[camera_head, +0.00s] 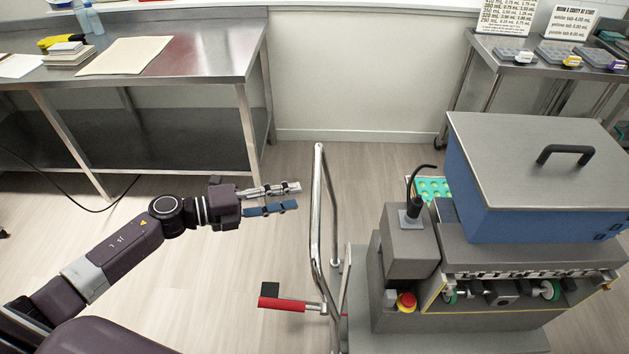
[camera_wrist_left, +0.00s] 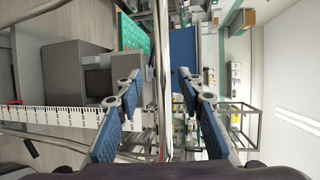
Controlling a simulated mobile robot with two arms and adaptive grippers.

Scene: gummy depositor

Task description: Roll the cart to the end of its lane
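The cart is a low grey platform (camera_head: 360,300) with an upright chrome push handle (camera_head: 316,200) at its left end. The handle also shows in the left wrist view (camera_wrist_left: 163,60) as a vertical bar between the fingers. A red-gripped lever (camera_head: 282,304) sticks out left at the handle's base. The cart carries the depositor machine with a blue, grey-lidded hopper (camera_head: 530,190). My left gripper (camera_head: 298,196) is open, its fingers pointing right towards the handle with their tips just left of it. No contact is visible. My right gripper is not in view.
A steel table (camera_head: 180,60) with papers and a bottle stands at the back left. Another steel table (camera_head: 485,45) with trays and signs is at the back right. A red stop button (camera_head: 406,300) sits on the machine. Floor (camera_head: 350,165) is clear between the tables.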

